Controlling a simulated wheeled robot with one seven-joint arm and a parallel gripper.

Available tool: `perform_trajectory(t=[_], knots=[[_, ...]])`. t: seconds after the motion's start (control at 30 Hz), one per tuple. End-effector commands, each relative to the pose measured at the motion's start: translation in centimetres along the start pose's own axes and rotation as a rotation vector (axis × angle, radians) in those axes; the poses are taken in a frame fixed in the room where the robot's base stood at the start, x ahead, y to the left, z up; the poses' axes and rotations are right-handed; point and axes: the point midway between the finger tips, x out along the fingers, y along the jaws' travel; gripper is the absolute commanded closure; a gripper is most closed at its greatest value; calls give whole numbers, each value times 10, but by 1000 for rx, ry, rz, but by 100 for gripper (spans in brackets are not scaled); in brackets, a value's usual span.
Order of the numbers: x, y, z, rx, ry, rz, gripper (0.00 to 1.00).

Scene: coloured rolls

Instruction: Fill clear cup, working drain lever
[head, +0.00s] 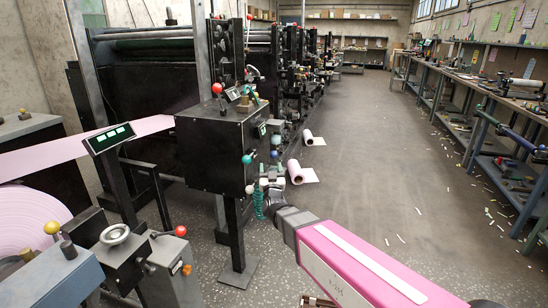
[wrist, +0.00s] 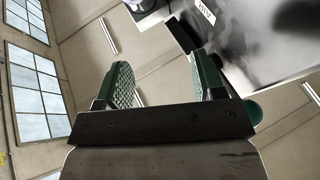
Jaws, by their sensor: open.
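My gripper (wrist: 162,72) is open, with green pads on both fingers and nothing visible between them. In the head view my gripper (head: 268,184) is small and partly hidden by my wrist, close to the lower right corner of a black machine box (head: 208,150). I cannot make out a clear cup.
A pink web (head: 85,149) runs into the machine at left. A cluttered workbench (head: 500,90) lines the right wall. The aisle between is mostly open, with scattered scraps.

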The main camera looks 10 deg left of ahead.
Motion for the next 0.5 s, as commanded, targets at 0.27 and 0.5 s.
perform_trajectory(t=[0.27,0.5], knots=[[-19,-17,-1,62,2,225,38],[-17,-16,4,67,-8,270,38]])
